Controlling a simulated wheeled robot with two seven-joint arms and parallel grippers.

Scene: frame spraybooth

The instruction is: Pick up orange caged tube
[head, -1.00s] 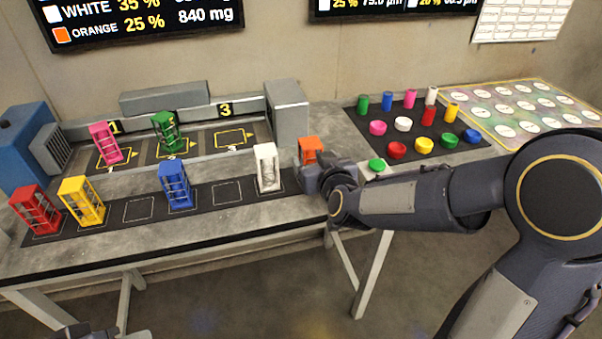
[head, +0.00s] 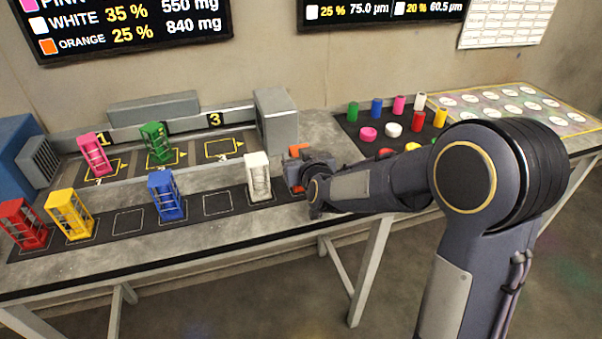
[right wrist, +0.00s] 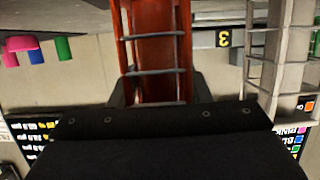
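The orange caged tube (head: 297,152) stands at the right end of the black strip, right of the white caged tube (head: 258,177), mostly hidden by my right gripper (head: 298,174). In the right wrist view, which is upside down, the orange caged tube (right wrist: 158,50) shows large with its grey rungs. The fingers of my right gripper (right wrist: 160,92) lie against both its sides with no clear gap, so it looks shut on the tube. I cannot tell whether the tube's base touches the table. My left gripper is out of view.
Red (head: 22,225), yellow (head: 70,215) and blue (head: 166,195) caged tubes share the strip. Pink (head: 95,155) and green (head: 158,144) ones stand in the bays behind. A grey block (head: 275,120) stands behind the gripper. Coloured caps and cylinders lie on a black mat (head: 350,130) to the right.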

